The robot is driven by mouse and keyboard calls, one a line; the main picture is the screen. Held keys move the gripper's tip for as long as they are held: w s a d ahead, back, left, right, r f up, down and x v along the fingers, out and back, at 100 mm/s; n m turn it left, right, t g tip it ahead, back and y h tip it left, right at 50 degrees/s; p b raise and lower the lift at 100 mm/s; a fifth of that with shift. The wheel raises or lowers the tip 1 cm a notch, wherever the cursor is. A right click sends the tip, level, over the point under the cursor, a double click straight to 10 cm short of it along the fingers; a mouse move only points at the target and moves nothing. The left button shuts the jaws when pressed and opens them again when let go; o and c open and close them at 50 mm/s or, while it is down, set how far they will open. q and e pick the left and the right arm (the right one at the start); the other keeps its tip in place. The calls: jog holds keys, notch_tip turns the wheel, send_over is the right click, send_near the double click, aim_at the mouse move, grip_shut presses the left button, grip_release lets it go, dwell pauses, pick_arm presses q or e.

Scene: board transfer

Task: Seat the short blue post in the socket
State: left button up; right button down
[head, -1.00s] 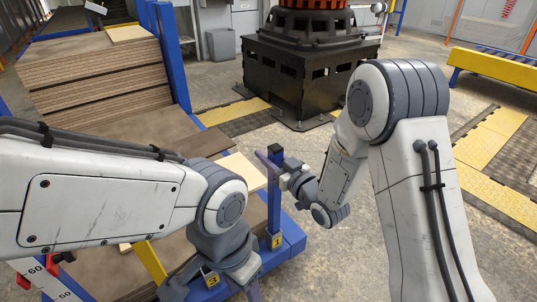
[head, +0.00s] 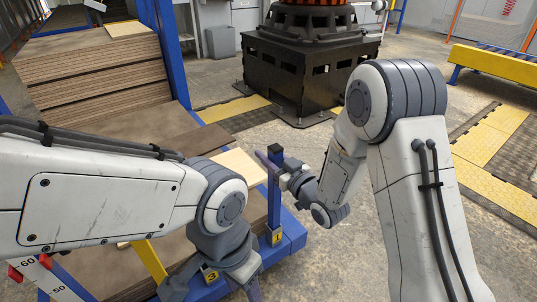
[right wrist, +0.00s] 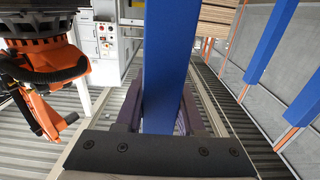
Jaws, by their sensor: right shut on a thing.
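The short blue post (head: 274,205) stands upright at the right front corner of the blue rack frame, with a dark top. My right gripper (head: 273,167) is shut on it near its upper end. In the right wrist view the blue post (right wrist: 168,70) runs between the two fingers. Its foot is at the corner by a yellow tag marked 1 (head: 276,238). The socket itself is hidden, so I cannot tell how deep the post sits. My left gripper (head: 210,290) is at the bottom edge, partly cut off, its fingers apart with no object visible between them.
Stacked brown boards (head: 100,75) fill the rack at the left, beside a tall blue post (head: 172,50). A black pedestal (head: 300,75) stands behind. A yellow barrier (head: 500,72) is at the far right. Concrete floor is open right of the rack.

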jog(key=shift+f+b, duration=2.05)
jog(key=shift+f, duration=0.4)
jog(key=shift+c, duration=2.2)
grip_release()
jog(key=p+v, duration=0.8)
jog(key=v, duration=0.2)
jog(key=shift+s+d, duration=0.15)
jog(key=shift+s, duration=0.05)
